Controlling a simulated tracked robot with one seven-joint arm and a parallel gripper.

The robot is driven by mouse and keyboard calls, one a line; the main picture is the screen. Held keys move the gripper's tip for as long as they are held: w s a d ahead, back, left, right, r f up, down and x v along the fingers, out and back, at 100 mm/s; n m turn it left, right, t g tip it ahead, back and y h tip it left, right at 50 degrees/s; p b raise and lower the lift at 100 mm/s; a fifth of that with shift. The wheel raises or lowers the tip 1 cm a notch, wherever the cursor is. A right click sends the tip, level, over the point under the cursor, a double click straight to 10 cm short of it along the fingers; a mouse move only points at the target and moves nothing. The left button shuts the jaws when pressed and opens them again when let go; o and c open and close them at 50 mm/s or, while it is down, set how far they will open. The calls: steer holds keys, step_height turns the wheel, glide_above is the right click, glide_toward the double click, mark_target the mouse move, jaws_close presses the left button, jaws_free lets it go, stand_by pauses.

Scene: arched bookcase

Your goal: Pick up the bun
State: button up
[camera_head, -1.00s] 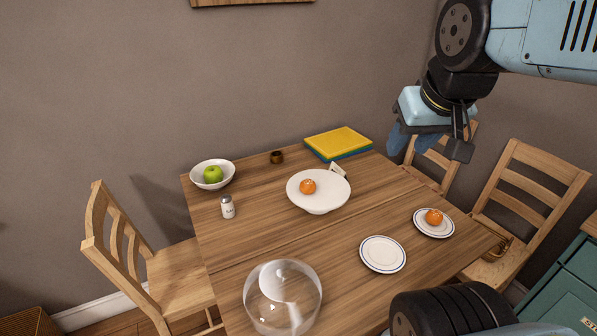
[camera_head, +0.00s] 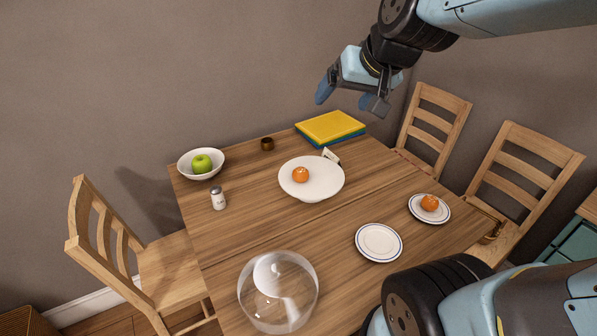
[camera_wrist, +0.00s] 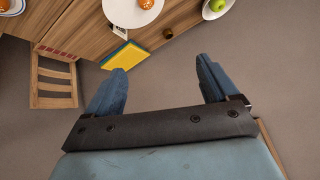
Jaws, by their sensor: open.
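I cannot make out a bun in either view. My gripper (camera_head: 348,101) is open and empty, high above the table's far right corner in the head view. In the wrist view its two blue fingers (camera_wrist: 160,82) are spread with only wall between them. On the wooden table a white raised dish (camera_head: 325,186) carries an orange fruit (camera_head: 300,174). A plate (camera_head: 444,217) at the right carries another orange fruit (camera_head: 429,202). A white bowl (camera_head: 181,166) holds a green apple (camera_head: 202,163). My gripper is well apart from all of these.
Yellow and blue books (camera_head: 331,127) lie at the table's far edge, with a small card (camera_head: 331,156) near them. A brown cup (camera_head: 267,144), a shaker (camera_head: 218,199), an empty plate (camera_head: 379,242) and a glass dome (camera_head: 278,291) stand on the table. Wooden chairs (camera_head: 436,122) surround it.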

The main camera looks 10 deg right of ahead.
steer(key=w+a+f+m+t+h, duration=0.1)
steer(key=w+a+f+m+t, duration=0.15)
steer(key=w+a+f, duration=0.45)
steer(key=w+a+f+m+t, duration=0.1)
steer(key=w+a+f+m, duration=0.25)
steer(key=w+a, duration=0.6)
steer(key=m+g+h, duration=0.1)
steer(key=m+h, duration=0.2)
steer(key=h, duration=0.9)
glide_toward(297, 174)
steer(key=shift+y, duration=0.3)
steer(key=x, duration=0.5)
steer(key=shift+w+d+f, duration=0.1)
steer(key=shift+w, duration=0.05)
steer(key=shift+x, duration=2.6)
steer(key=shift+d, duration=0.15)
steer(key=shift+c, duration=0.4)
steer(key=c, duration=1.1)
